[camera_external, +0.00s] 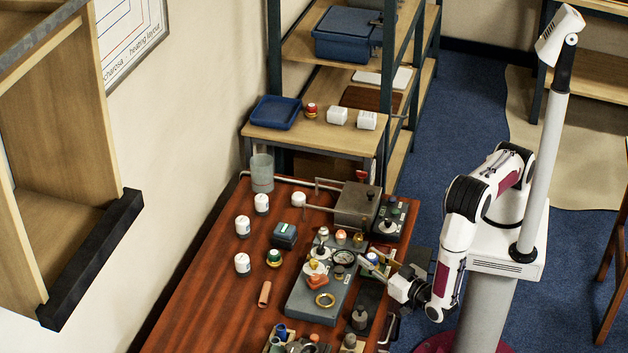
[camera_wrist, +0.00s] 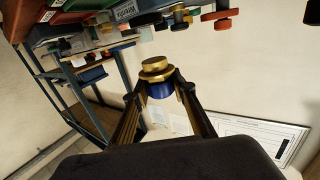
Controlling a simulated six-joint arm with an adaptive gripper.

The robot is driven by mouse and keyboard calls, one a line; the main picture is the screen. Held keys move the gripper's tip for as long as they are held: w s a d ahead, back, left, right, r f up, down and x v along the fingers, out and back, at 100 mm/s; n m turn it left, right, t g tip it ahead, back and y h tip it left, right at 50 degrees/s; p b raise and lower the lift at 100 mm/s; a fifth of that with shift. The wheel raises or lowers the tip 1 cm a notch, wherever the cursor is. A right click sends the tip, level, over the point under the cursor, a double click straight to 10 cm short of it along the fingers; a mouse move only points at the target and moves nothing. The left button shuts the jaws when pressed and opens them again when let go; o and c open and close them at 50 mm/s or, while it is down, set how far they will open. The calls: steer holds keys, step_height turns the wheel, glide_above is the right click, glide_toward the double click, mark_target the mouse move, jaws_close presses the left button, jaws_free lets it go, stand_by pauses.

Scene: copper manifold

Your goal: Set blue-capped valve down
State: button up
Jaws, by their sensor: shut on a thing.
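The blue-capped valve (camera_wrist: 155,68) shows as a brass body with a blue cap between the fingers in the wrist view. My gripper (camera_wrist: 160,90) is shut on it at the blue end. In the external view the valve (camera_external: 372,258) is a small blue-and-white spot at the fingertips of my gripper (camera_external: 374,264). It is at the right edge of the grey manifold block (camera_external: 305,301), by a round gauge (camera_external: 344,257). I cannot tell whether the valve touches anything below it.
The block carries a brass ring (camera_external: 325,300) and an orange-red part (camera_external: 317,282). A metal box (camera_external: 356,205) is behind. The table's left front is clear.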

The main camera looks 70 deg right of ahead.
steer(key=shift+s+d+r+m+g+h, duration=0.1)
steer(key=shift+s+d+m+g+h, duration=0.2)
steer(key=shift+d+h, duration=0.15)
glide_above(372, 291)
steer(key=shift+w+f, duration=0.1)
steer(key=shift+f, duration=2.8)
steer(key=shift+f, duration=0.1)
steer(key=shift+f, duration=1.8)
steer(key=shift+f, duration=0.15)
steer(key=o, duration=1.1)
steer(key=shift+o, duration=0.2)
